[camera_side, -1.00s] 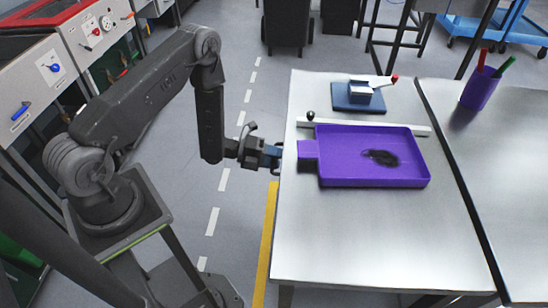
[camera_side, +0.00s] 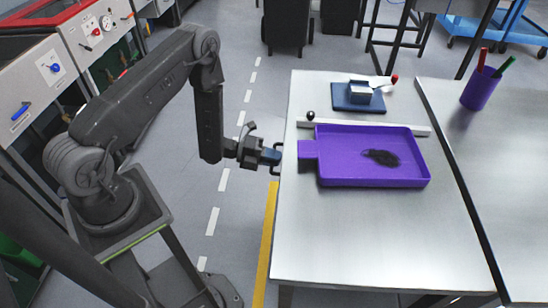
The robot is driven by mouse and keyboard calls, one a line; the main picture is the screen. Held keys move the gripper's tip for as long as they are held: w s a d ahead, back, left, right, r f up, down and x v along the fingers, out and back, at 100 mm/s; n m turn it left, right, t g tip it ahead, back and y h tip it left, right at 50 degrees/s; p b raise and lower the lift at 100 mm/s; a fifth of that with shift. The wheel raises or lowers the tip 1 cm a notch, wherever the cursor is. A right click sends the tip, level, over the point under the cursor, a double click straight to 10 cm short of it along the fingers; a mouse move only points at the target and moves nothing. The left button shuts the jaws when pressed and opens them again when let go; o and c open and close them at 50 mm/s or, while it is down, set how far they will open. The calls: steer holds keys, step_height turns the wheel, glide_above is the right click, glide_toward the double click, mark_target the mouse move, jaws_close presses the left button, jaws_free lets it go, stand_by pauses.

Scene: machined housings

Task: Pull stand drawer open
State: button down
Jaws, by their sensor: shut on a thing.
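My gripper (camera_side: 273,157) is at the left edge of the steel-topped stand (camera_side: 345,245), just below the level of its top. Its blue fingers are shut on a thin dark handle (camera_side: 277,172) at the stand's left side. The drawer front is hidden from this camera by the table top, and no drawer gap shows.
A purple tray (camera_side: 340,179) with a dark clump of shavings lies on the stand, its tab pointing at my gripper. Behind it are a white rail (camera_side: 418,129) and a blue-based fixture (camera_side: 343,103). A purple cup (camera_side: 480,88) with pens stands at the right.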

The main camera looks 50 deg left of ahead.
steer(key=f+v, duration=0.2)
steer(key=v, duration=0.8)
steer(key=f+v, duration=0.2)
steer(key=v, duration=0.9)
steer(key=shift+s+a, duration=0.25)
steer(key=shift+s, duration=0.05)
steer(key=c, duration=1.2)
jaws_free()
